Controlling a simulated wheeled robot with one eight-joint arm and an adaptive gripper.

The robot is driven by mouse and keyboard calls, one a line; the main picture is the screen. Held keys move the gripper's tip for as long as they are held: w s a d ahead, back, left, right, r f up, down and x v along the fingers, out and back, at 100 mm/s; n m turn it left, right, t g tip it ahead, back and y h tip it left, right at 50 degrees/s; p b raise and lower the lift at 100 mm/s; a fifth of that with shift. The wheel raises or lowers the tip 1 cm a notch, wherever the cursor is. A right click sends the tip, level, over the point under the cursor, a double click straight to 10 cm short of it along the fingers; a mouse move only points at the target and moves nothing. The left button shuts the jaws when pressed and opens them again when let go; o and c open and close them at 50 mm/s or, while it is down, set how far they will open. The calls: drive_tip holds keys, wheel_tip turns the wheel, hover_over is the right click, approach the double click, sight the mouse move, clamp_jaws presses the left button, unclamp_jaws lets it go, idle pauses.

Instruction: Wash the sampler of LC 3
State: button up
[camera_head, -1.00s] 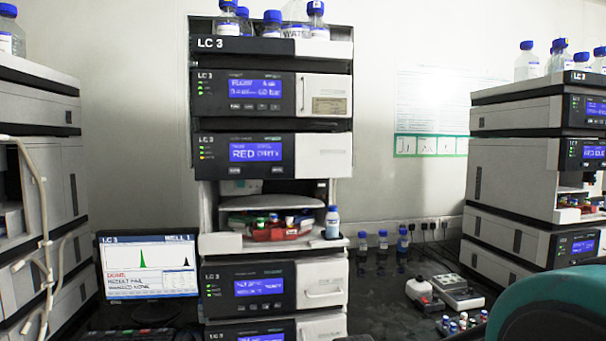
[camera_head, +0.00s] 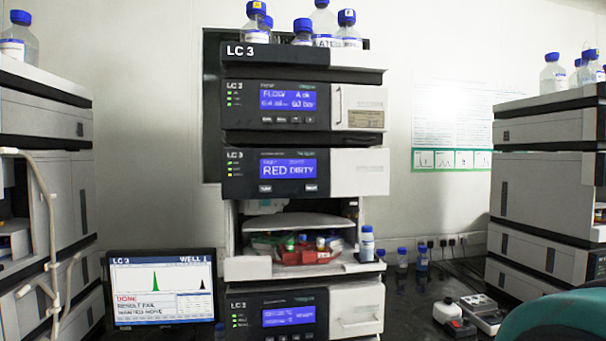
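The LC 3 stack (camera_head: 300,62) stands in the middle of the head view. Its sampler module (camera_head: 304,173) has a blue screen (camera_head: 289,166) reading "RED DIRTY". A small blue-capped bottle (camera_head: 367,243) stands at the bay's right edge. My gripper is not in view.
A monitor (camera_head: 163,289) at lower left shows "LC 3", "WELL 1", "DONE" and "RESULT FAIL". Other stacks stand at left (camera_head: 45,170) and right (camera_head: 545,195). A teal chair back (camera_head: 560,325) fills the lower right corner. Blue-capped bottles (camera_head: 421,258) stand on the dark bench.

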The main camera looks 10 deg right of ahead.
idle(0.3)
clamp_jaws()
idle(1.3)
